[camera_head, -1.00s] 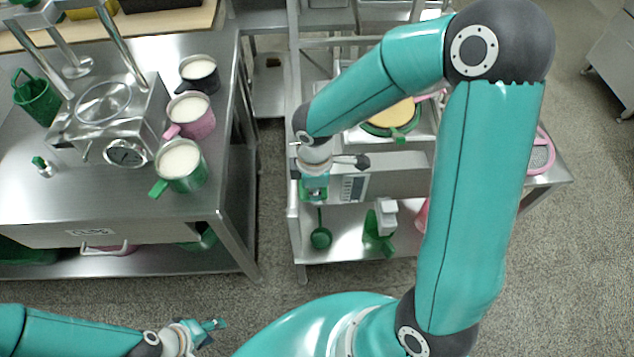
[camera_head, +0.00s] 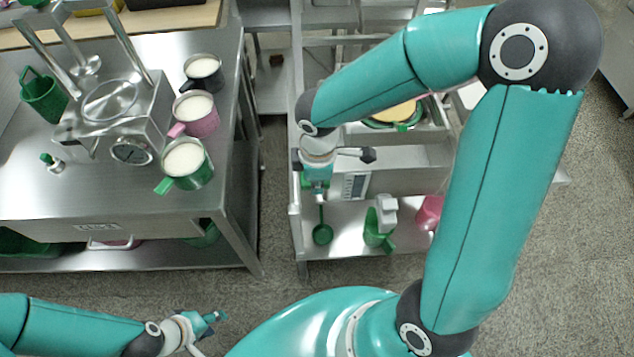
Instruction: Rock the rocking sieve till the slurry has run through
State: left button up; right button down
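A round green-rimmed vessel with pale yellow inside (camera_head: 395,114), possibly the rocking sieve, sits on the steel trolley (camera_head: 417,181) right of centre. My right forearm hides part of it, and I cannot tell whether slurry is in it. My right gripper (camera_head: 317,188) points down at the trolley's left front, beside a small display panel and left of the vessel. Its fingers are small and partly hidden, so their opening is unclear. My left gripper (camera_head: 207,332) is low in the picture, over the floor, with its fingers apart and empty.
Black (camera_head: 203,72), pink (camera_head: 196,112) and green (camera_head: 187,162) mugs of white liquid stand on the left steel table (camera_head: 75,205), beside the steel mill (camera_head: 113,110). A green ladle (camera_head: 322,234) is on the trolley's lower shelf. A floor gap separates table and trolley.

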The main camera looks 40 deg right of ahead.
notch_tip(320, 180, up, 8)
jog(key=s, duration=0.1)
jog(key=shift+s+a+p, duration=0.15)
jog(key=shift+a+p, duration=0.15)
jog(key=shift+a, duration=0.15)
dwell(0.4)
